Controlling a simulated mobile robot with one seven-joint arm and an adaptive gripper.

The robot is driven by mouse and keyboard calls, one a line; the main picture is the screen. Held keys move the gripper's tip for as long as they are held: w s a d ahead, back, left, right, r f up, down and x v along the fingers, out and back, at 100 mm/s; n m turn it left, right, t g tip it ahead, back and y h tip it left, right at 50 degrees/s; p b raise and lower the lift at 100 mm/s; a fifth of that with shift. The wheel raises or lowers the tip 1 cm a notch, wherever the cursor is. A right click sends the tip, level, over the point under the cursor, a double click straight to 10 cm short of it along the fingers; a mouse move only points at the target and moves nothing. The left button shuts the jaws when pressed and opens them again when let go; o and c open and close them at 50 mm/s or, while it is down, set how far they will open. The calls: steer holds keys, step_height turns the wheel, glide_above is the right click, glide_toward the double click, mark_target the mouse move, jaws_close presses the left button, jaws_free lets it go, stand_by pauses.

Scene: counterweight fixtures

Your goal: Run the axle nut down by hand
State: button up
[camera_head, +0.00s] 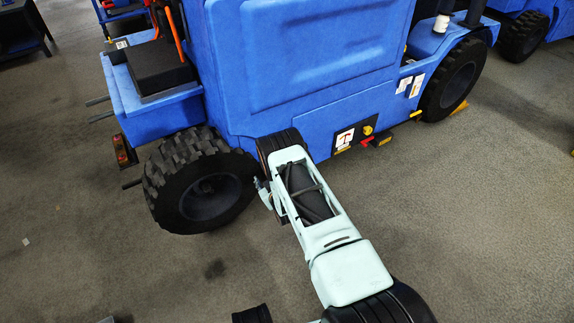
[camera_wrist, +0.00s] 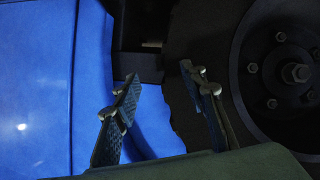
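The axle nut (camera_wrist: 296,73) is a dark grey hex at the middle of the wheel hub, at the right of the wrist view. Smaller lug nuts (camera_wrist: 252,68) ring it. The wheel (camera_head: 200,180) is a black knobby tire at the vehicle's near corner in the head view; its hub is too dark there to make out the nut. My gripper (camera_wrist: 158,76) is open, its two fingers apart with nothing between them. It is left of the nut and not touching it. In the head view my arm mostly hides the gripper, beside the wheel's right side.
The blue vehicle body (camera_head: 310,60) stands right behind the wheel and my arm. Its blue panel (camera_wrist: 40,90) fills the left of the wrist view. A second wheel (camera_head: 455,80) is at the far right end. The grey floor (camera_head: 470,230) at the right is clear.

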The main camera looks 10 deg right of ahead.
steer(key=w+d+r+g+h, duration=0.1)
steer(key=d+r, duration=0.2)
steer(key=d, duration=0.4)
steer(key=shift+d+r+n+g, duration=0.3)
steer(key=shift+d+r+n, duration=0.05)
steer(key=shift+n, duration=0.05)
steer(key=shift+w, duration=0.1)
